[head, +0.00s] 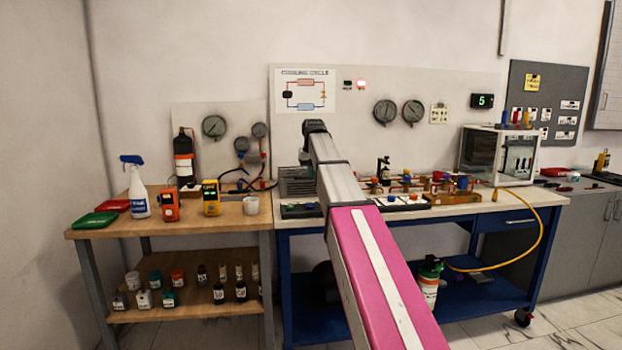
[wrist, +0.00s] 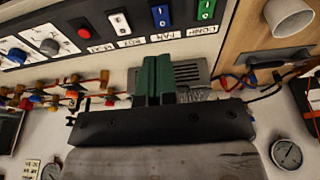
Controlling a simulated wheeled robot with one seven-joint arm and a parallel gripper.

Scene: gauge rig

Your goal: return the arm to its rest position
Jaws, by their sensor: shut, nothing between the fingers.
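My arm (head: 372,265) reaches from the lower right of the head view up over the blue bench, with its pink and grey links extended. Its dark end (head: 315,128) is in front of the white back panel; the fingers cannot be made out there. In the wrist view my gripper (wrist: 158,68) shows two green fingers side by side, shut with nothing between them. They overlap a grey vented box (wrist: 190,77) in the picture; I cannot tell the gap.
The blue bench (head: 515,215) holds a switch panel (wrist: 120,30), copper pipework (head: 405,183) and a glass-fronted case (head: 498,155). A wooden table (head: 110,228) at left carries a spray bottle (head: 138,190) and meters. A yellow hose (head: 545,240) hangs at right.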

